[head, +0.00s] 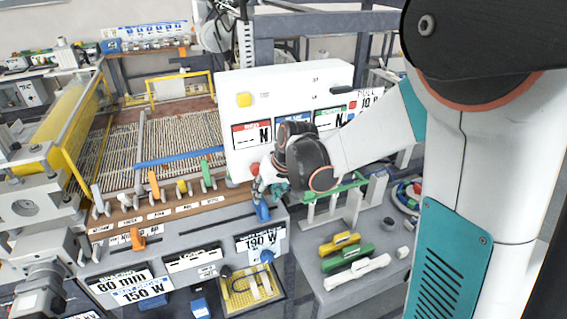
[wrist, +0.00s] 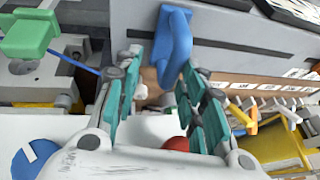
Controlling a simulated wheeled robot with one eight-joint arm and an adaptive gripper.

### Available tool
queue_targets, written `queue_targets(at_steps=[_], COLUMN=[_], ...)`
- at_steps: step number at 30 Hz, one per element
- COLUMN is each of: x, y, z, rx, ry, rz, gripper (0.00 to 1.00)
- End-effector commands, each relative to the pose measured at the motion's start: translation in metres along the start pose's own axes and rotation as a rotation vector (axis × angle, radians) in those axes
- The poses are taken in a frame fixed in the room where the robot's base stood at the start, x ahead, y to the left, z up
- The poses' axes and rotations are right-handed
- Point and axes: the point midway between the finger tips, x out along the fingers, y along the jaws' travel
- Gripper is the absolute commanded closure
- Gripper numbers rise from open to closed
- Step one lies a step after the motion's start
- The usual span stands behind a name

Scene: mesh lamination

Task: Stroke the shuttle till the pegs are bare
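My gripper (head: 262,190) points down at the right end of the slotted grey panel. It is open. A blue handle (head: 263,212) stands just below it, and in the wrist view the same handle (wrist: 173,45) reaches down between the spread fingertips (wrist: 163,68). A gap shows on the left of the handle; contact on the right side cannot be told. An orange knob (head: 138,239) sits at the left of the panel. Upright orange, yellow and green levers (head: 208,176) line the brown strip. I cannot tell which part is the shuttle or which are the pegs.
A white console (head: 280,90) with display panels stands close behind my gripper. A green-topped rack (head: 335,197) with white posts stands to the right, near yellow, green and white bars (head: 347,254) on a grey bench. A blue rod (head: 180,157) lies over the mesh bed (head: 180,130).

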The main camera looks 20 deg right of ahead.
Motion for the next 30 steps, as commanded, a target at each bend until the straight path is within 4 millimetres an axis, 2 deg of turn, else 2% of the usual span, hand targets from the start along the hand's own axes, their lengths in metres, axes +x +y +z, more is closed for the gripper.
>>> queue_targets(at_steps=[1, 18, 24, 30], x=[-0.006, -0.109, -0.131, -0.139], y=[0.008, 0.004, 0.004, 0.003], z=[-0.001, 0.000, 0.001, 0.002], rx=[0.004, 0.000, 0.001, 0.000], ry=[0.001, 0.000, 0.000, 0.000], rz=[0.003, 0.001, 0.000, 0.000], gripper=[0.65, 0.65, 0.65, 0.65])
